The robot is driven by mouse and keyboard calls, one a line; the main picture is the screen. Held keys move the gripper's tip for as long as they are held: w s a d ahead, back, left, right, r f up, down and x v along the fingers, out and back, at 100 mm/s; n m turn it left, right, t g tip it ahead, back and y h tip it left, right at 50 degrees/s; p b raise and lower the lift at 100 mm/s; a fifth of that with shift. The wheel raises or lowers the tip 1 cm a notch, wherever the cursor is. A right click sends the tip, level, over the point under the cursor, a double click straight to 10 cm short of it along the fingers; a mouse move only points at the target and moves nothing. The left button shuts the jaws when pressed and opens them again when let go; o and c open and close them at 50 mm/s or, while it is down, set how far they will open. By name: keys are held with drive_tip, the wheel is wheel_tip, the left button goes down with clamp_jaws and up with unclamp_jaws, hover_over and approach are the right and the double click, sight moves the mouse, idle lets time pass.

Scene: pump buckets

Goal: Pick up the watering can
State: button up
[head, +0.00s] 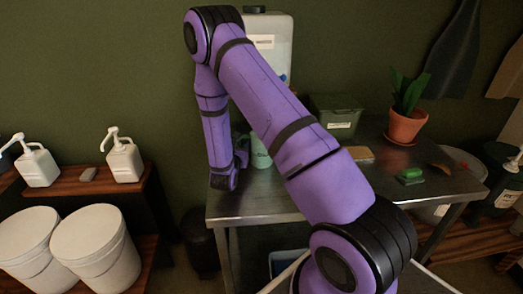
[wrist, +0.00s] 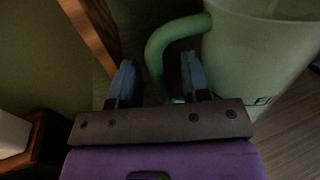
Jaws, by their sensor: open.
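The watering can (wrist: 262,60) is pale green and fills the right of the wrist view. Its curved handle (wrist: 153,60) loops out to the left. My gripper (wrist: 158,64) is open, with one blue-grey finger on each side of the handle in the picture. The right finger overlaps the opening between handle and body; I cannot tell whether either finger touches. In the head view the can (head: 260,152) stands on the metal table beside my wrist, partly hidden behind my purple arm.
The metal table (head: 300,205) also holds a dark green box (head: 336,116), a potted plant (head: 405,127) and a green brush-like item (head: 411,175). A white dispenser (head: 275,45) stands behind. White buckets (head: 95,250) and pump bottles (head: 124,162) are at left.

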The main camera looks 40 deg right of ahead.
drive_tip(key=shift+x, duration=1.05)
clamp_jaws()
